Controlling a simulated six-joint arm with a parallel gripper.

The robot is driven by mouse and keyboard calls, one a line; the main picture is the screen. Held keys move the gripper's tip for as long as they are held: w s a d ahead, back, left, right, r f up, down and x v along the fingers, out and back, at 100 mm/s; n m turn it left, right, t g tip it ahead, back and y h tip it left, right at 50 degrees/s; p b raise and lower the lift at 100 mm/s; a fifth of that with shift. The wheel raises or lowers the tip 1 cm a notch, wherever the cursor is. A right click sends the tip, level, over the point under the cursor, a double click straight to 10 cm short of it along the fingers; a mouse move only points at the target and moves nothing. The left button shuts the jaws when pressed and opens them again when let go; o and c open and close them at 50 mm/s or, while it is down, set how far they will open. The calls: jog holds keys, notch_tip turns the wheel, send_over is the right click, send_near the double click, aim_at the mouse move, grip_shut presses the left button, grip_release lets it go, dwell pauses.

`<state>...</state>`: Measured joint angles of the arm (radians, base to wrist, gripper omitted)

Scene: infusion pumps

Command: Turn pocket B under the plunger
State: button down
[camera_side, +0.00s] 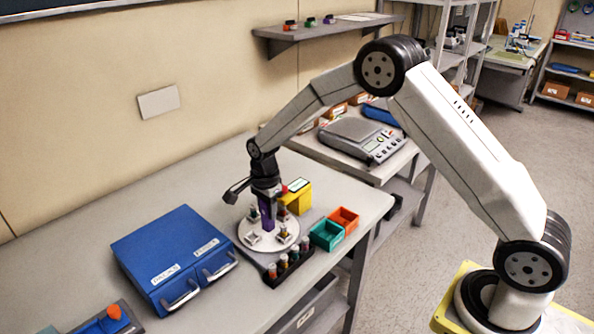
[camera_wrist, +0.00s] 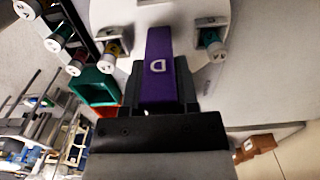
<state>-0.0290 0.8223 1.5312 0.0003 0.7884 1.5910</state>
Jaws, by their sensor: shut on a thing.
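A round white turntable (camera_side: 248,226) lies on the bench and carries several small pockets with coloured pieces. My gripper (camera_side: 266,198) points down over it and is shut on an upright purple piece (camera_side: 266,213). I cannot read which pocket is B. A yellow block (camera_side: 300,198) stands behind the turntable; any plunger is not clearly visible.
A dark rack (camera_side: 288,264) with several capped vials stands at the turntable's front edge. A green bin (camera_side: 326,235) and an orange bin (camera_side: 344,218) are to the right. A blue two-drawer box (camera_side: 165,245) is to the left. Bench behind is clear.

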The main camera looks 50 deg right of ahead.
dwell(0.4)
jog(key=c, duration=0.6)
grip_release()
jog(key=shift+c, duration=0.2)
jog(key=shift+r, duration=0.15)
jog(key=shift+r, duration=3.8)
jog(key=shift+s, duration=0.1)
jog(key=s+d+n+t, duration=0.1)
jog(key=s+n+t, duration=0.1)
jog(key=s+n, duration=1.6)
jog(key=s, duration=0.5)
jog(key=shift+d+t, duration=0.25)
jog(key=shift+t, duration=0.05)
